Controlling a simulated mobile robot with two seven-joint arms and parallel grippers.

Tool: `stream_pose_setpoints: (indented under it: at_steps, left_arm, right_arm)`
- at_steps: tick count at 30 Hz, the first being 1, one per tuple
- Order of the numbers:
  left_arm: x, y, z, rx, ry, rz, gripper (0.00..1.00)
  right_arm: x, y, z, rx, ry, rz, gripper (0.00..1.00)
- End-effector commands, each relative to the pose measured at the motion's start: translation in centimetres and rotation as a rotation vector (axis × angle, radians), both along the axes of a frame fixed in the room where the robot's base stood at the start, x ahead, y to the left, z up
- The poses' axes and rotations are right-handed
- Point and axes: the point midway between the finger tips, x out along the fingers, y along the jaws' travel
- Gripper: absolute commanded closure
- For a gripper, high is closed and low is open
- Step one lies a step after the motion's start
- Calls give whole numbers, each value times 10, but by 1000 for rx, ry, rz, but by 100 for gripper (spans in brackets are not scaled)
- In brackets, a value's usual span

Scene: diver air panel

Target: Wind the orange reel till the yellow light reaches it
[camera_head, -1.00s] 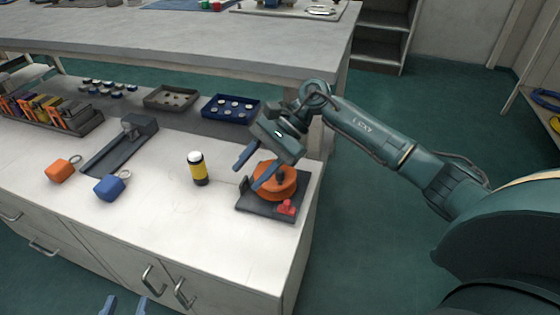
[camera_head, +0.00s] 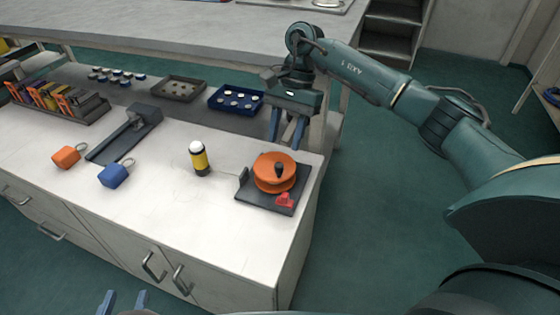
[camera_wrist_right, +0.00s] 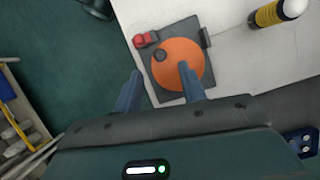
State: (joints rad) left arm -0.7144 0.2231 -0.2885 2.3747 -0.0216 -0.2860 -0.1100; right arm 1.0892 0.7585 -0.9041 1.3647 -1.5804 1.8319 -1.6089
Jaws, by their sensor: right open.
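The orange reel (camera_head: 274,174) sits on a dark base plate (camera_head: 262,202) near the right end of the white counter. A dark knob (camera_head: 279,168) stands on its top. The yellow light (camera_head: 200,159), a black-and-yellow cylinder with a white top, stands upright left of the reel, clearly apart from it. A faint line seems to run between them. My right gripper (camera_head: 286,134) is open and empty, behind and above the reel. In the right wrist view the reel (camera_wrist_right: 186,54) lies beyond its fingers. My left gripper (camera_head: 124,302) shows only its parted fingertips at the bottom edge.
A red part (camera_head: 284,200) sits on the base's front corner. An orange block (camera_head: 66,157), a blue block (camera_head: 113,176) and a dark holder (camera_head: 125,135) lie left. A blue tray (camera_head: 236,99) and a grey tray (camera_head: 178,88) stand behind. The counter front is clear.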

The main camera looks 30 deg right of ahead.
Motion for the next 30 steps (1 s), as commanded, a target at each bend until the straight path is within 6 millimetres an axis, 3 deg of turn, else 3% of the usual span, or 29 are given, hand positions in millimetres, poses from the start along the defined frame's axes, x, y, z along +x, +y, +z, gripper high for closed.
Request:
stream_pose_setpoints:
  at_steps: [3, 10, 22, 30]
  left_arm:
    - [1, -2, -3, 1, -28, -7, 64]
    - [1, -5, -4, -3, -59, -15, 64]
    - [2, -5, -1, -4, -77, -15, 64]
    - [2, -4, 0, -3, -75, -14, 64]
  right_arm:
    - [-6, 8, -25, 1, 3, 1, 59]
    - [-12, 18, -52, 2, 0, 1, 59]
    - [-13, 21, -58, 2, -1, 0, 59]
    - [-13, 21, -58, 2, -1, 0, 80]
